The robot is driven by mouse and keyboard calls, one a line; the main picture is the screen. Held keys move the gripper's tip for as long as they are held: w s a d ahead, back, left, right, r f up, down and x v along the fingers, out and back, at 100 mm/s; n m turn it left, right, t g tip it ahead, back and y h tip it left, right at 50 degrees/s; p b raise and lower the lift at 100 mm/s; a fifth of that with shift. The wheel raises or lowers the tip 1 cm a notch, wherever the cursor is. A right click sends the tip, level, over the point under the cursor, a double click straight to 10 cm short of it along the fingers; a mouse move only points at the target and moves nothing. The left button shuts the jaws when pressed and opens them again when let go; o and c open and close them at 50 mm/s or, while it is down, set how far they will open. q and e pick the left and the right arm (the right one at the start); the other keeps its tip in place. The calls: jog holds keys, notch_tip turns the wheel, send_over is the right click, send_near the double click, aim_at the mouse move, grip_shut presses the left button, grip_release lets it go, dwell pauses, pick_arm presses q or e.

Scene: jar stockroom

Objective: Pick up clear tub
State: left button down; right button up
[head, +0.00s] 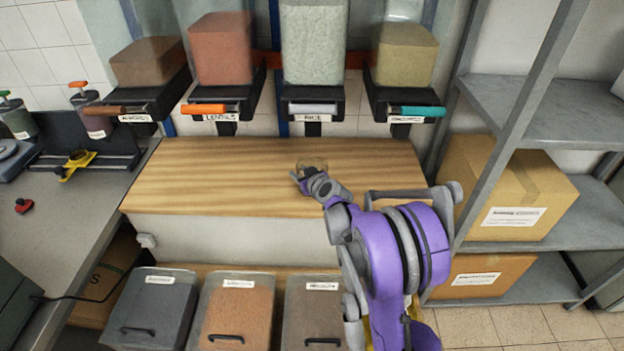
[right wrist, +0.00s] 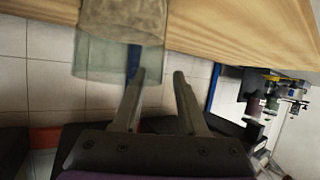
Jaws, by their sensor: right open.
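The clear tub (head: 313,162) stands on the wooden counter, small and partly hidden behind my right gripper (head: 306,177). In the right wrist view the clear tub (right wrist: 120,45) is see-through and cut off by the top edge. There my right gripper (right wrist: 157,74) is open, with nothing between its fingers. The tub is just beyond the fingertips, mostly to the left of the gap in that picture. I cannot tell whether the left finger touches it. My left gripper is not in view.
The wooden counter (head: 220,180) is otherwise clear. Several filled dispensers, one labelled RICE (head: 314,45), hang above its back edge. Lidded bins (head: 236,305) stand below its front. A grey metal shelf (head: 540,110) with cardboard boxes (head: 510,190) stands at the right.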

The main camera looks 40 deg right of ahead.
grip_shut()
dwell(1.4)
